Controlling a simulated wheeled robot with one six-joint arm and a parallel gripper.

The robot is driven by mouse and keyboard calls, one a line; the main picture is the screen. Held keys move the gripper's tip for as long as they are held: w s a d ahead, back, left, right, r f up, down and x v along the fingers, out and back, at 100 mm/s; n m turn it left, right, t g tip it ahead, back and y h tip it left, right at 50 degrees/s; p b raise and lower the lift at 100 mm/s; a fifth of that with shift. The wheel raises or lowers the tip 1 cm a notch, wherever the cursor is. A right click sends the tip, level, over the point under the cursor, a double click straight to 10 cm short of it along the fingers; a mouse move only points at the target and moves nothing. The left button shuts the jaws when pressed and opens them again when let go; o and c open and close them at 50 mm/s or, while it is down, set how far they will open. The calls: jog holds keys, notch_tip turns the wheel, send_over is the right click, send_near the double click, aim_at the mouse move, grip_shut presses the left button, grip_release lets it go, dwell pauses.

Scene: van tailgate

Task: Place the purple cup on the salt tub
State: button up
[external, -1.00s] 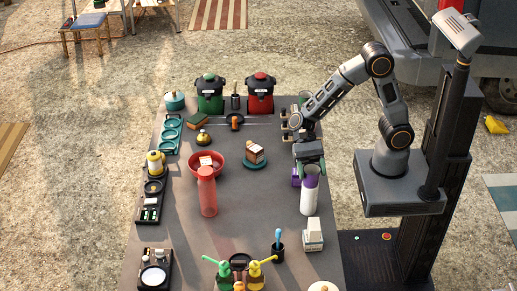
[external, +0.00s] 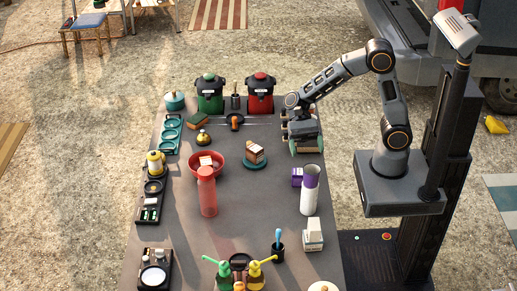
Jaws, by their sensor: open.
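The purple cup (external: 312,176) stands upright on top of a tall white cylinder (external: 308,203), which looks like the salt tub, near the right edge of the table. The cup looks straight, and its dark open mouth faces up. My gripper (external: 307,151) is open and empty, just behind and above the cup, apart from it. The fingers point down toward the table, and their tips are small in this view.
A white container (external: 313,235) is in front of the tub. A tall red cylinder (external: 207,192) stands by a red bowl (external: 192,160).

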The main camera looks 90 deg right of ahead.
jog(key=s+d+r+n+t+h, duration=0.1)
jog(key=s+d+n+t+h, duration=0.4)
jog(key=n, duration=1.2)
jog(key=s+d+h, duration=0.4)
jog(key=d+h, duration=0.2)
jog(key=h, duration=0.2)
jog(key=shift+s+d+r+t, duration=0.15)
jog(key=shift+s+d+t, duration=0.15)
jog(key=shift+s, duration=0.1)
